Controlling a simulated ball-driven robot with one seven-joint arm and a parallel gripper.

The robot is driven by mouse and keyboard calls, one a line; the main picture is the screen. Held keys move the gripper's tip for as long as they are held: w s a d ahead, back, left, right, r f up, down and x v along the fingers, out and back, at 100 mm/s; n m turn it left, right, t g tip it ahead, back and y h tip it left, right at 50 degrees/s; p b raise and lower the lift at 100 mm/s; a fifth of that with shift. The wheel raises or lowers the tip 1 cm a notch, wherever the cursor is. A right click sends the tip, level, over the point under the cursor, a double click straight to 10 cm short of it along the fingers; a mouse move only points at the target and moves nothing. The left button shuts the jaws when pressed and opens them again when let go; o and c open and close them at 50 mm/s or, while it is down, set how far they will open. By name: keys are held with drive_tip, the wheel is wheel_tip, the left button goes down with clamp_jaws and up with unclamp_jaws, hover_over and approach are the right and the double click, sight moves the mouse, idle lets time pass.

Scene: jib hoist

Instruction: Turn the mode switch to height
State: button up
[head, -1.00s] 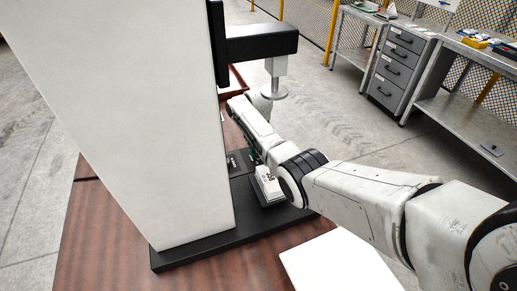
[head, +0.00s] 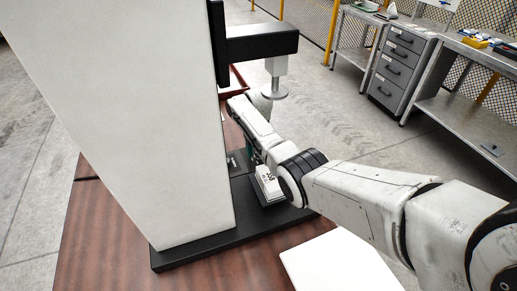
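The jib hoist shows as a tall white column (head: 130,110) on a black base plate (head: 205,245), with a black jib arm (head: 262,43) and a grey round-footed part (head: 275,85) hanging from it. A small white block with dark marks (head: 268,184) sits on the base beside my arm. A dark panel (head: 238,162) shows partly behind my arm; I cannot make out the mode switch or its setting. My arm reaches in from the right to this spot. My gripper's fingers are hidden behind my own wrist and the hoist.
The hoist stands on a brown wooden table (head: 95,235). A white flat sheet (head: 338,262) lies at the front. A grey drawer cabinet (head: 401,58) and workbenches (head: 470,105) stand at the back right, before a mesh fence. The floor between is clear.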

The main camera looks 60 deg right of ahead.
drive_tip(key=shift+r, duration=0.1)
wheel_tip(320, 180, up, 11)
drive_tip(key=shift+f, duration=0.2)
idle(0.7)
